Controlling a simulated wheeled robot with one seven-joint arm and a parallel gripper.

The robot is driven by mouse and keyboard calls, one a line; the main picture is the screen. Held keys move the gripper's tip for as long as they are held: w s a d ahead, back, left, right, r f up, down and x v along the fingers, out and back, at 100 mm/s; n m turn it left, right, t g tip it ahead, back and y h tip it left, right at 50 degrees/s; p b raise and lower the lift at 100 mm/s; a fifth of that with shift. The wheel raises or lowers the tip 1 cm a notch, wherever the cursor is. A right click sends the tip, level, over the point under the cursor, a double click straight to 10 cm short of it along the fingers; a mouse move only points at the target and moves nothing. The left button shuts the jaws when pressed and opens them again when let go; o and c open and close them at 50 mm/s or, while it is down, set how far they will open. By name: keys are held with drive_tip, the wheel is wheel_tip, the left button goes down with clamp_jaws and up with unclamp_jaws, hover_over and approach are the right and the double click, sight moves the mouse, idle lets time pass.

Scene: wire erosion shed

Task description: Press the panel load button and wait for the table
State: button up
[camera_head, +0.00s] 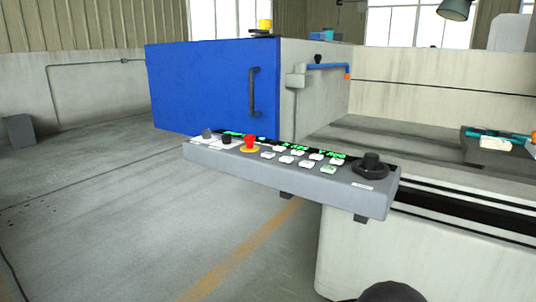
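The grey control panel (225,158) juts out from the front of the machine in the head view. It carries two rows of pale buttons (285,159), a red emergency stop (250,142), small dark knobs (227,139) at the left and a big black knob (371,165) at the right. One front-row button (328,169) has green marking. The labels are too small to read, so I cannot tell which is the load button. A dark plate (480,160), perhaps part of the table, shows at the right edge. My gripper is not seen.
A blue door (205,88) with a dark handle (252,92) stands behind the panel. A pale block (495,143) and a teal bar (490,132) lie on the plate at right. A dark rounded shape (392,292) shows at the bottom edge.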

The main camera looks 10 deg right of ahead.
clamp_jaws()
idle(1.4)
